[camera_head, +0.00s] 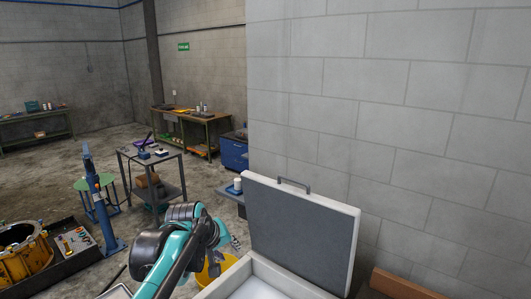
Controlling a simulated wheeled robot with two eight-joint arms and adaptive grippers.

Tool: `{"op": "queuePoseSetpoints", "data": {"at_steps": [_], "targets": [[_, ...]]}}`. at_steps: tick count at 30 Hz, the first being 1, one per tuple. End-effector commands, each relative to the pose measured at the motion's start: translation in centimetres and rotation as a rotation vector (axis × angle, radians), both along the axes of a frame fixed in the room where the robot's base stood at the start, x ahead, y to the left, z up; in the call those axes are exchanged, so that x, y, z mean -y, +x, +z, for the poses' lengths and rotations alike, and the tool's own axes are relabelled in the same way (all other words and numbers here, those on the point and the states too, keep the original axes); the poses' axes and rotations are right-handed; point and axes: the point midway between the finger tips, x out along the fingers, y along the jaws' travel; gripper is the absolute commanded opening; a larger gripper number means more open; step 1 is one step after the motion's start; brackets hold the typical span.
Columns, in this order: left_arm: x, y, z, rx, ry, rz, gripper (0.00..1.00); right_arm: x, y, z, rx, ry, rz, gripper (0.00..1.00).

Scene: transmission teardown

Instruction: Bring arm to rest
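My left arm, teal with dark grey joints, comes up from the bottom of the head view and bends over to the right. My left gripper (233,242) is at its end, small and dark, beside the left edge of the raised lid of a white box. It is in front of or above a yellow container (216,271). I see nothing clearly held, and the fingers are too small to tell whether they are open or shut. My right gripper is not in view.
The white box (212,289) stands open close to me, its grey-lined lid (300,232) raised. A block wall (400,110) fills the right. A metal cart (150,160), a blue post (100,205) and a yellow housing (25,262) in a dark tray stand left.

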Motion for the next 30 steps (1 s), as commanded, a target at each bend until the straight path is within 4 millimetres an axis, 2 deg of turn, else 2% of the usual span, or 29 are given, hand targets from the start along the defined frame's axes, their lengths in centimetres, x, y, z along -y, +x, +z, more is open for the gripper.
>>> {"op": "queuePoseSetpoints", "data": {"at_steps": [1, 5, 9, 12, 16, 18, 21, 30], "targets": [[-0.8, -2.5, -2.9, 0.009, 0.034, -0.022, 0.34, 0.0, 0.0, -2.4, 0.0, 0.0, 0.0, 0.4], [-2.7, -8.5, -8.1, 0.032, 0.134, -0.09, 0.34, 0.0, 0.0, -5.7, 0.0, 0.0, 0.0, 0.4], [-4.6, -14.7, -14.7, 0.051, 0.242, -0.166, 0.34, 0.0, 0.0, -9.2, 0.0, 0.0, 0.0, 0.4], [-5.7, -18.6, -19.6, 0.061, 0.313, -0.215, 0.34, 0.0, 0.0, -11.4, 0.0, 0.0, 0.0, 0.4], [-6.7, -22.3, -24.6, 0.068, 0.386, -0.268, 0.34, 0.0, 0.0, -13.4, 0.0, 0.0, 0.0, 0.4], [-7.0, -23.5, -26.3, 0.071, 0.412, -0.286, 0.34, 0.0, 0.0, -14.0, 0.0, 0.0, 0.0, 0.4], [-7.3, -24.4, -27.7, 0.072, 0.435, -0.301, 0.34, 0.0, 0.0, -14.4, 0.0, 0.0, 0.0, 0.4], [-7.4, -24.7, -27.8, 0.073, 0.441, -0.308, 0.34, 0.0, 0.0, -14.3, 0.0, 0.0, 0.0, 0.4]]}}
